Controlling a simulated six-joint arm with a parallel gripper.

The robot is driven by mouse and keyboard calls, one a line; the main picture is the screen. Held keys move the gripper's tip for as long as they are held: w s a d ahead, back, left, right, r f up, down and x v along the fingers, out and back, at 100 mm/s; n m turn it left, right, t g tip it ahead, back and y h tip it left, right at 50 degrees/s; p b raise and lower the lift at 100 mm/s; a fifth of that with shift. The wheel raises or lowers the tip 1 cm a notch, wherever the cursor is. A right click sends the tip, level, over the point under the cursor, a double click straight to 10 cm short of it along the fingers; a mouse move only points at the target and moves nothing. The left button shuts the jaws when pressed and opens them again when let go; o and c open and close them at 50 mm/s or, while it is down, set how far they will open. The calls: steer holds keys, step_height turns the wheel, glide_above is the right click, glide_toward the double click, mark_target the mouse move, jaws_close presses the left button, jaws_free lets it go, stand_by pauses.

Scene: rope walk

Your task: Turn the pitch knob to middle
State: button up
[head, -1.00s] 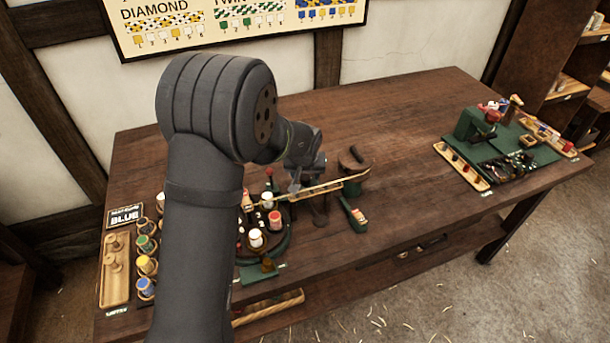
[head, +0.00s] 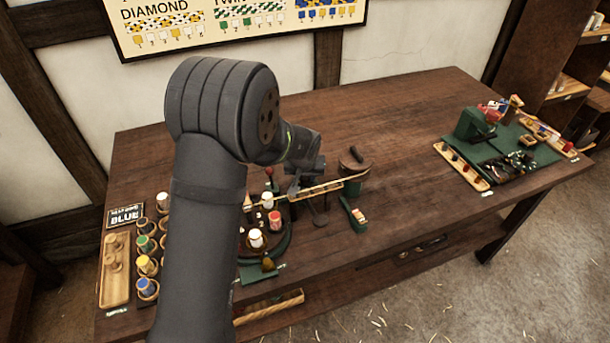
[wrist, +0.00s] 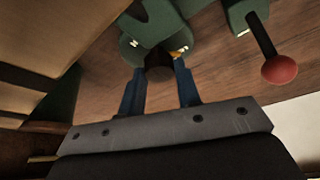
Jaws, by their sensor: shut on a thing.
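In the wrist view a dark brown round knob (wrist: 160,74) sits at a green mount (wrist: 150,28). The mount bears a yellow mark (wrist: 180,51) and small white lettering that I cannot read surely. My gripper (wrist: 160,90) has its two blue fingers on either side of the knob, shut on it. In the head view my gripper (head: 302,183) is at the green machine in the middle of the table, beside a long pale wooden bar (head: 320,190). The knob is hidden there behind my arm and gripper.
A lever with a red ball (wrist: 279,69) stands right of the knob in the wrist view. In the head view, bobbins (head: 256,238) stand on a round green carrier below my gripper, and a dark drum (head: 354,160) is to its right. The table (head: 410,120) beyond is clear.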

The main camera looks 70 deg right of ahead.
steer(key=m, duration=0.2)
steer(key=m+g, duration=0.1)
steer(key=m, duration=0.1)
steer(key=shift+w+g, duration=0.2)
steer(key=shift+g, duration=0.1)
steer(key=shift+m+g, duration=0.8)
steer(key=shift+m, duration=1.4)
steer(key=o, duration=1)
steer(key=shift+c, duration=0.2)
steer(key=shift+r, duration=0.15)
steer(key=v, duration=1.7)
steer(key=shift+w+a, duration=0.2)
